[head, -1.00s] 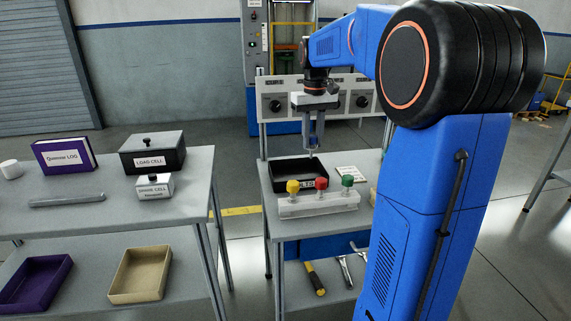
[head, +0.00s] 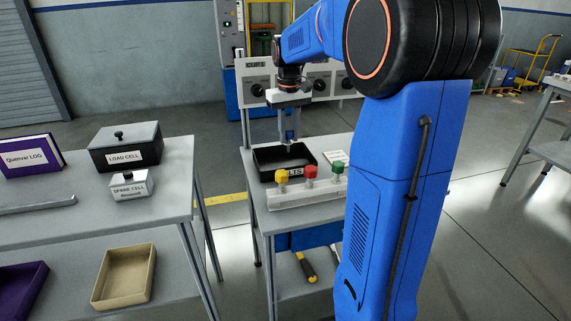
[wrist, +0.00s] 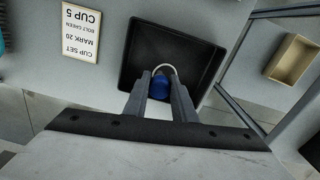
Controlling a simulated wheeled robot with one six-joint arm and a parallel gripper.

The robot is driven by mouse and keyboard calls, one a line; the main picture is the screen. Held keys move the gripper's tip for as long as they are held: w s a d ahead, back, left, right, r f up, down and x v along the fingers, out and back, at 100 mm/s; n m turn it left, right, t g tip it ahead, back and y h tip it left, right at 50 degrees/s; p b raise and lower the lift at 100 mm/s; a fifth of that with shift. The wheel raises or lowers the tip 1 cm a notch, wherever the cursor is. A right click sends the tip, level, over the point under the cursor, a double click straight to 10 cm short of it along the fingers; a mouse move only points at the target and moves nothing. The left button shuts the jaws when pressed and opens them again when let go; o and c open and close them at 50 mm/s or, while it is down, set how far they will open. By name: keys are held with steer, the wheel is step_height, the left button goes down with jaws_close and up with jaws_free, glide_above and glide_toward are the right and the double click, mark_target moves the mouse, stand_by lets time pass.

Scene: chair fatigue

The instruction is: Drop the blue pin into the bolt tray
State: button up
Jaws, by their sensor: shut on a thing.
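The blue pin (wrist: 159,87) shows between my fingertips in the wrist view, with a pale curved part beyond its blue head. My gripper (wrist: 160,88) is shut on it. In the head view my gripper (head: 288,139) points down over the black bolt tray (head: 263,160). The tray also shows in the wrist view (wrist: 170,45), below and ahead of the fingers; the part of it that shows is empty.
A white rack (head: 300,198) with yellow, red and green-topped pins stands in front of the tray. A printed card (wrist: 80,32) lies beside the tray. A control panel (head: 320,84) stands behind. A load cell box (head: 125,150) sits on the left table.

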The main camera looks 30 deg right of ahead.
steer(key=shift+f, duration=0.25)
steer(key=o, duration=1.1)
steer(key=shift+r, duration=0.1)
step_height(320, 180, up, 17)
steer(key=shift+r, duration=0.1)
steer(key=shift+s+a, duration=0.1)
